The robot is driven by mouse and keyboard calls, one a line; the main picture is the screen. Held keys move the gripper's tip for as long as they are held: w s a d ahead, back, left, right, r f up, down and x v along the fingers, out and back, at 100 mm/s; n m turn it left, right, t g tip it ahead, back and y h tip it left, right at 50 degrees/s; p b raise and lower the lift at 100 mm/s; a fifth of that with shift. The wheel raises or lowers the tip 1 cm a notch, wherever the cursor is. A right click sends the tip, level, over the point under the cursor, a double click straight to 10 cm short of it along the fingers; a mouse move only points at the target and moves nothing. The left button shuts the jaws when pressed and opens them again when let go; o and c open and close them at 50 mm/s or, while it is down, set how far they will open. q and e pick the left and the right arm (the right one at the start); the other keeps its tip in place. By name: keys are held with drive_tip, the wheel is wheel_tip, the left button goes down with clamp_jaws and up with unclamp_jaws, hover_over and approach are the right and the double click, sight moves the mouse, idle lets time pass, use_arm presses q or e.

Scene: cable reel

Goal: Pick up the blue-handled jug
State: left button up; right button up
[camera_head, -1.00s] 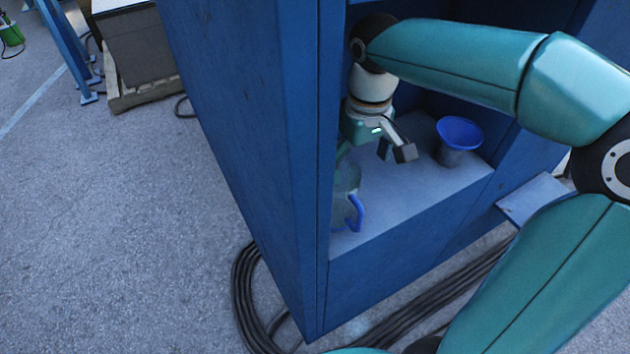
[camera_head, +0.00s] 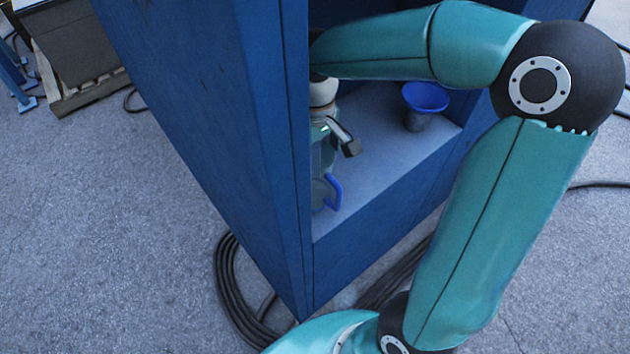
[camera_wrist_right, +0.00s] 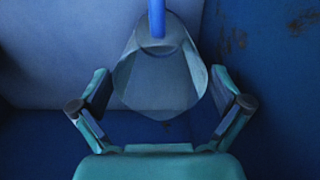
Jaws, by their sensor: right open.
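The clear, bluish jug (camera_head: 319,188) with its blue handle (camera_head: 336,192) stands on the floor of the blue cabinet, close to the left wall. My right gripper (camera_head: 334,148) is right above the jug, inside the cabinet; one finger shows clearly and the wall hides part of it. In the right wrist view the jug (camera_wrist_right: 160,80) lies between the two spread fingers of the right gripper (camera_wrist_right: 160,74), with gaps on both sides. The blue handle (camera_wrist_right: 157,20) points to the top of that picture. My left gripper is not in view.
The cabinet's left wall (camera_head: 240,130) is close beside the gripper. Black cable (camera_head: 232,290) lies coiled on the ground outside.

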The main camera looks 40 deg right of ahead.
sight(319, 184)
drive_tip(key=shift+s+f, duration=0.15)
drive_tip(key=shift+f, duration=2.2)
drive_tip(key=shift+s, duration=0.1)
drive_tip(key=c, duration=0.9)
